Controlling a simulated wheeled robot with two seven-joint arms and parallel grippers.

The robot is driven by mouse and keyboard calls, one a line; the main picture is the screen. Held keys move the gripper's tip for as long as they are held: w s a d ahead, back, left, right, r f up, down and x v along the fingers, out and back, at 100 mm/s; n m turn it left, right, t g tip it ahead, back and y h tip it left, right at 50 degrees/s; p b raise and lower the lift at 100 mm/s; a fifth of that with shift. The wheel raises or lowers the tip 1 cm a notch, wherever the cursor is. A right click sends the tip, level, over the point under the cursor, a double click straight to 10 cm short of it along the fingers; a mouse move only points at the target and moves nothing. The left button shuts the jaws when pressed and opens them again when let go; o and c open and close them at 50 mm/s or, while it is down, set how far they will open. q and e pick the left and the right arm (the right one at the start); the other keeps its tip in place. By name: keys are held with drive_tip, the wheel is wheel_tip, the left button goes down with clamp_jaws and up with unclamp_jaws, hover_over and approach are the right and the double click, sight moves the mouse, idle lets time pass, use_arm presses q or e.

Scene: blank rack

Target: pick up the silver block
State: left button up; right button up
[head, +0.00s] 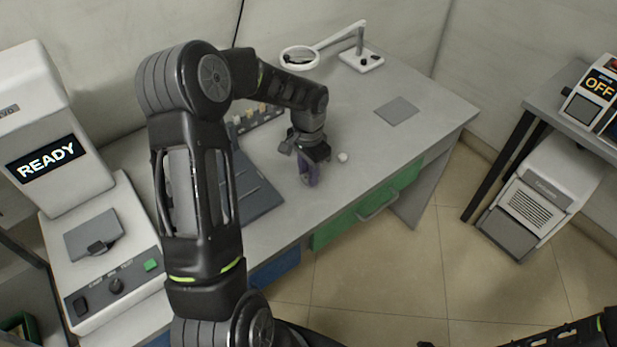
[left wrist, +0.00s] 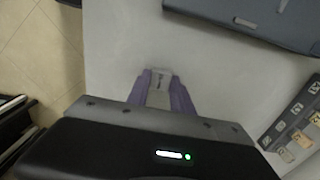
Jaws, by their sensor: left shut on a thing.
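My left gripper (head: 308,180) is over the grey desk, near its front edge, with its purple fingers pointing down. In the left wrist view the purple fingers (left wrist: 161,88) are shut on a small silver block (left wrist: 158,77), whose end shows between the tips. The block is mostly hidden by the fingers, and I cannot make it out in the head view. I cannot tell whether it touches the desk. Only part of my right arm shows at the lower right of the head view; its gripper is not seen.
A dark blue-grey tray (head: 262,190) lies left of the gripper. Behind it is a rack with tan blocks (head: 254,114), also in the left wrist view (left wrist: 301,128). A small white ball (head: 342,157) sits right of the gripper. A magnifier lamp (head: 362,60) and grey pad (head: 397,111) stand farther back.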

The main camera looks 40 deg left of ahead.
use_arm(q)
clamp_jaws()
drive_tip(key=shift+r, duration=0.1)
wheel_tip(320, 180, up, 10)
drive_tip(key=b, duration=0.1)
idle(0.6)
idle(0.4)
